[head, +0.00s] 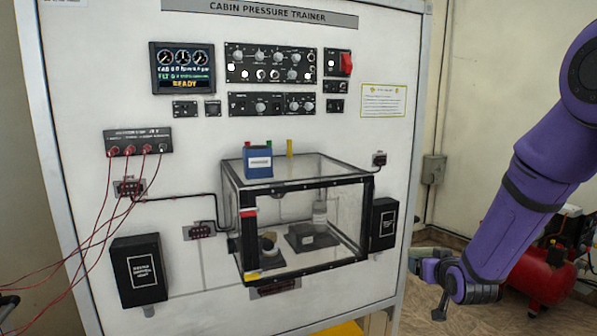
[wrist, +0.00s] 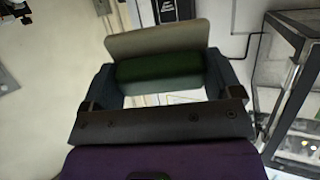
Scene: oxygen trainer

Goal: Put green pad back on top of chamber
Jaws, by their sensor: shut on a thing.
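The green pad (wrist: 160,67) is between the two fingers of my gripper (wrist: 160,85) in the wrist view. It shows a dark green face and a paler grey-green flat part (wrist: 150,38) beyond it. In the head view my gripper (head: 440,280) is right of the trainer board, apart from the chamber; a grey-green edge (head: 424,252) shows by its fingers. The chamber (head: 305,282) is a clear box with a black front frame, fixed to the board. Its side also shows at the right of the wrist view (wrist: 290,95).
A blue container (head: 258,163) stands on the chamber's top at the left, with small green and yellow upright pieces behind it. The right part of the top looks clear. A black box (head: 383,224) is beside the chamber. Red cables (head: 75,245) hang at the left.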

